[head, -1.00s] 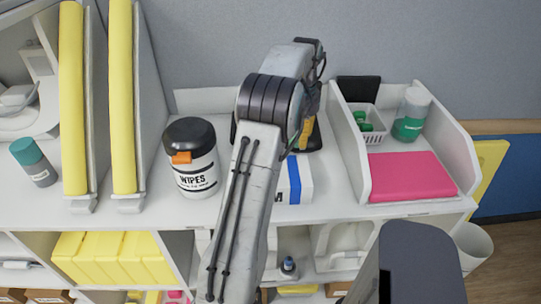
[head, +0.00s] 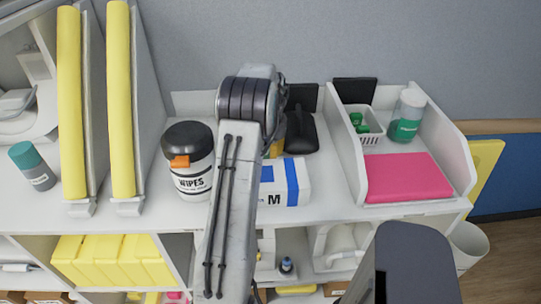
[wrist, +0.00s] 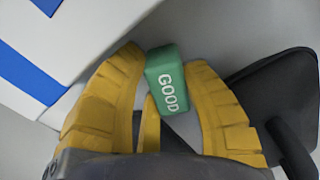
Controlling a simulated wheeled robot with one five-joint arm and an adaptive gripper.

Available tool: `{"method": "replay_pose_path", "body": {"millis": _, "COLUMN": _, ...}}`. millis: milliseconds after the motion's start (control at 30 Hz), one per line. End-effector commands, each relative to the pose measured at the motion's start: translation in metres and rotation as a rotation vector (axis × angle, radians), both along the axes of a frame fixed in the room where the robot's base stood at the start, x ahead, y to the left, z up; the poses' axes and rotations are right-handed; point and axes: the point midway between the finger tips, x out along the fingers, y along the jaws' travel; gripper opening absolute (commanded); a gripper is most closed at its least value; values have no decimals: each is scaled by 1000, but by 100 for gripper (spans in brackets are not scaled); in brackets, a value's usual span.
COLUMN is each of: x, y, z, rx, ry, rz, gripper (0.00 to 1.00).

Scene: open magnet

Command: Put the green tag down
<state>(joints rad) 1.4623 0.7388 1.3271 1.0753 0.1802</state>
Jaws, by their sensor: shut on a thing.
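The green tag (wrist: 168,80) with the white word "GOOD" shows in the wrist view, between the yellow fingers. My gripper (wrist: 166,65) is shut on it. In the head view only a yellow bit of my gripper (head: 274,149) shows behind the arm, and the held tag is hidden there. The gripper is over the back of the shelf top, behind a white box with blue stripes and an "M" (head: 279,184). I cannot tell whether the tag touches the surface under it.
A black object (head: 301,134) lies close right of my gripper and shows in the wrist view (wrist: 262,95). A wipes tub (head: 190,165) stands at left. At right, a white tray holds a basket (head: 372,139) with green pieces, a bottle (head: 407,118) and a pink pad (head: 407,178).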

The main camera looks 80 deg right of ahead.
Motion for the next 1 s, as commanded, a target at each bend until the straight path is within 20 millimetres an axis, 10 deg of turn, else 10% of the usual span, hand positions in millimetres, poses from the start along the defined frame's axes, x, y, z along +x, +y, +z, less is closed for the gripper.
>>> {"method": "replay_pose_path", "body": {"millis": 500, "x": 0, "y": 0, "z": -9, "rx": 0, "ry": 0, "rz": 0, "gripper": 7}}
{"method": "replay_pose_path", "body": {"millis": 533, "x": 0, "y": 0, "z": -8, "rx": 0, "ry": 0, "rz": 0, "gripper": 43}}
{"method": "replay_pose_path", "body": {"millis": 600, "x": 0, "y": 0, "z": -7, "rx": 0, "ry": 0, "rz": 0, "gripper": 49}}
{"method": "replay_pose_path", "body": {"millis": 1000, "x": 0, "y": -1, "z": 2, "rx": -3, "ry": -1, "rz": 0, "gripper": 49}}
